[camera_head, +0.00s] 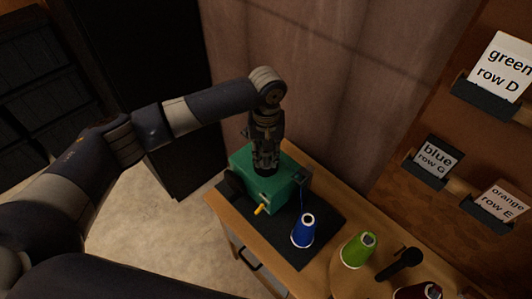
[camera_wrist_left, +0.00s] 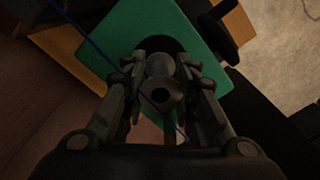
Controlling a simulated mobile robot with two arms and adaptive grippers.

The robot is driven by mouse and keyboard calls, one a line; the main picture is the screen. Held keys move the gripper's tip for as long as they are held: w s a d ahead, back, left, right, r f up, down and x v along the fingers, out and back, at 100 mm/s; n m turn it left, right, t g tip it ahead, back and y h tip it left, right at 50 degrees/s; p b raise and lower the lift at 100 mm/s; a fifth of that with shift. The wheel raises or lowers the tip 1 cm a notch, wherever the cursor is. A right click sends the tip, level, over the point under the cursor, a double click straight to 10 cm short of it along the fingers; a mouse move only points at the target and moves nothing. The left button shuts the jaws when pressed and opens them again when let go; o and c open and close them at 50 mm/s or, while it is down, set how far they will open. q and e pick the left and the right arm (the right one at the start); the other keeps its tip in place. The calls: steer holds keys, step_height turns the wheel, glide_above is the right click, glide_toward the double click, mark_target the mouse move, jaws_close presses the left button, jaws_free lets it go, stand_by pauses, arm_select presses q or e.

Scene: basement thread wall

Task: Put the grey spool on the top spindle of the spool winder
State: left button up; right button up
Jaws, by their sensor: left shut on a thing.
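The spool winder (camera_head: 265,187) is a green box on a dark mat, with a yellow handle (camera_head: 259,210) at its front. Its green top also shows in the left wrist view (camera_wrist_left: 116,42). My left gripper (camera_head: 265,168) points down over the top of the winder. In the left wrist view, the gripper (camera_wrist_left: 162,62) is shut on a small dark grey spool (camera_wrist_left: 160,94), whose round end with a dark hole faces the camera. The top spindle is hidden by the gripper and the spool, and I cannot tell whether the spool touches it. My right gripper is out of view.
A blue spool (camera_head: 303,231) stands on the dark mat (camera_head: 290,250). A thin blue thread (camera_head: 302,192) runs near the winder. A green spool (camera_head: 358,250), a black object (camera_head: 399,264) and a dark red spool (camera_head: 420,291) stand right. Labelled pegs line the wall.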

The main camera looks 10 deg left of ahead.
arm_select(q)
steer(key=shift+f, duration=0.2)
steer(key=o, duration=0.8)
